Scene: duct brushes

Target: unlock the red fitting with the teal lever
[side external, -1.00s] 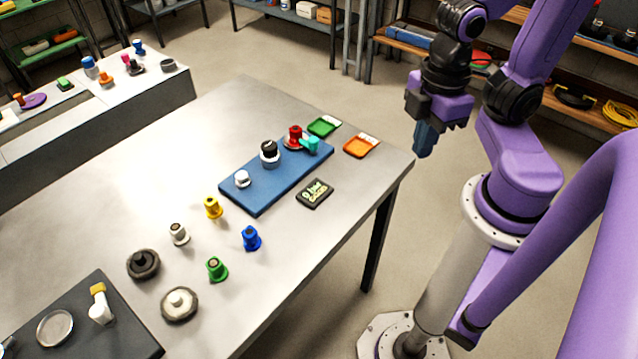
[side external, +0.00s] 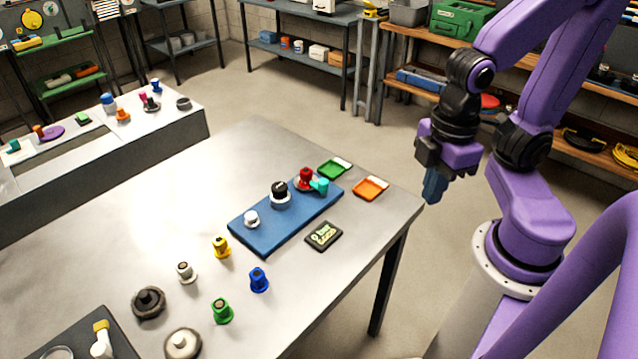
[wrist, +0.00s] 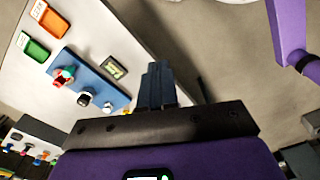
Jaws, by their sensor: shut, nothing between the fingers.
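The red fitting (side external: 306,177) stands at the far right end of the blue board (side external: 265,238) on the table. The teal lever (side external: 320,186) sticks out from its right side, toward the table's right edge. In the wrist view the red fitting (wrist: 66,72) and the teal lever (wrist: 58,82) show at the left, on the blue board (wrist: 82,66). My gripper (side external: 432,192) hangs in the air just past the table's right corner, well apart from the fitting. Its fingers (wrist: 155,82) are shut and empty.
A black-collared fitting (side external: 280,192) and a white one (side external: 251,219) share the board. Green (side external: 335,168) and orange (side external: 370,187) trays and a dark label plate (side external: 323,235) lie close by. Free air lies between my gripper and the board.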

